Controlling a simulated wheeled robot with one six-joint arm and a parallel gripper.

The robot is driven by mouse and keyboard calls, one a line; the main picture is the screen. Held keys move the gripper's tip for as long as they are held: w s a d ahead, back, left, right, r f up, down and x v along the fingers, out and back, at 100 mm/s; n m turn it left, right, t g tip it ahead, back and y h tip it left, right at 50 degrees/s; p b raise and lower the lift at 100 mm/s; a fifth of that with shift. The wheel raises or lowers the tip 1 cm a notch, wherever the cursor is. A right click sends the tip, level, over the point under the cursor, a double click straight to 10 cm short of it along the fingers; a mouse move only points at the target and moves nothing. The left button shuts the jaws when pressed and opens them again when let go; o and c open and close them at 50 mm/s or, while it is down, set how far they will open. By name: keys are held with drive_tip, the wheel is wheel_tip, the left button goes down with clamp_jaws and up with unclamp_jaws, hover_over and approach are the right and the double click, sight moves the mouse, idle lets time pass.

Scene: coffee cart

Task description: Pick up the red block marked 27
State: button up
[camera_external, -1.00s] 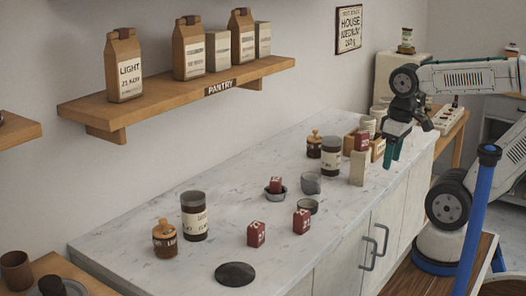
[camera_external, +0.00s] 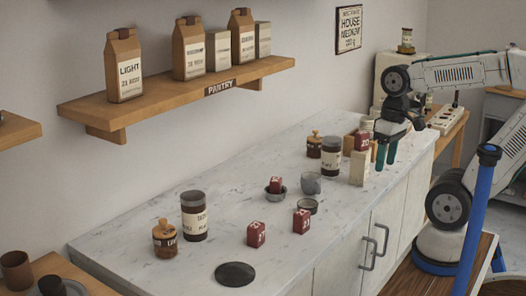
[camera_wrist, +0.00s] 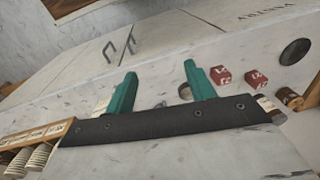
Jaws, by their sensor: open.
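Several red blocks with white markings stand on the counter; their numbers are too small to read, so I cannot tell which is 27. One block (camera_external: 256,234) is at the front, another (camera_external: 301,222) to its right. My gripper (camera_external: 386,160) is open and empty, pointing down just right of that pale box. In the wrist view its green fingers (camera_wrist: 160,72) are spread, with red blocks (camera_wrist: 221,76) (camera_wrist: 256,80) beyond the right finger.
A grey cup (camera_external: 311,184), a small bowl (camera_external: 307,206), and dark jars (camera_external: 331,157) (camera_external: 194,216) stand on the counter. A black disc (camera_external: 235,273) lies near its front. A shelf (camera_external: 180,97) overhangs the left.

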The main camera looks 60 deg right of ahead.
drive_tip(key=w+a+f+m+g+y, duration=0.4)
drive_tip(key=w+a+m+y, duration=0.4)
drive_tip(key=w+a, duration=0.5)
drive_tip(key=m+t+y, duration=0.2)
drive_tip(key=m+y, duration=0.2)
drive_tip(key=m, duration=0.4)
approach(257, 224)
drive_tip(key=shift+f+x, duration=0.2)
drive_tip(key=shift+x, duration=0.95)
drive_tip(key=shift+a+f+y, duration=0.1)
drive_tip(key=shift+f+y, duration=0.05)
drive_tip(key=shift+y, duration=0.15)
drive_tip(key=x, duration=0.7)
drive_tip(key=shift+a+f, duration=0.15)
drive_tip(key=shift+f, duration=0.1)
drive_tip(key=c, duration=1.1)
